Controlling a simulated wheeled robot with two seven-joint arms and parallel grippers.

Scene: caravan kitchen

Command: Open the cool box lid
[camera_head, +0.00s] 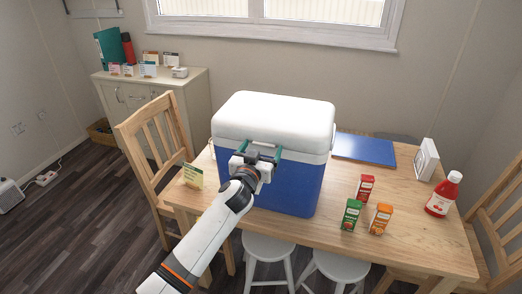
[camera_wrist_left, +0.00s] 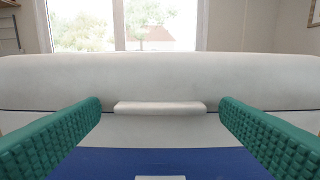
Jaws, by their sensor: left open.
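The cool box (camera_head: 292,187) stands on the wooden table, with a blue body and a white lid (camera_head: 274,115). The lid is shut. In the left wrist view the lid (camera_wrist_left: 150,75) spans the picture, with a white lip (camera_wrist_left: 160,107) jutting from the middle of its front edge. My left gripper (camera_head: 262,150) is at the front of the box, level with the lid's lower edge. In the left wrist view its green fingers (camera_wrist_left: 160,125) are wide apart on either side of the lip, with nothing held. My right gripper is not in view.
Small cartons (camera_head: 351,215) and a red ketchup bottle (camera_head: 441,196) stand right of the box. A blue board (camera_head: 364,149) lies behind right. A wooden chair (camera_head: 157,150) is at the left, and white stools (camera_head: 268,248) are in front. A small card (camera_head: 193,176) stands at the table's left end.

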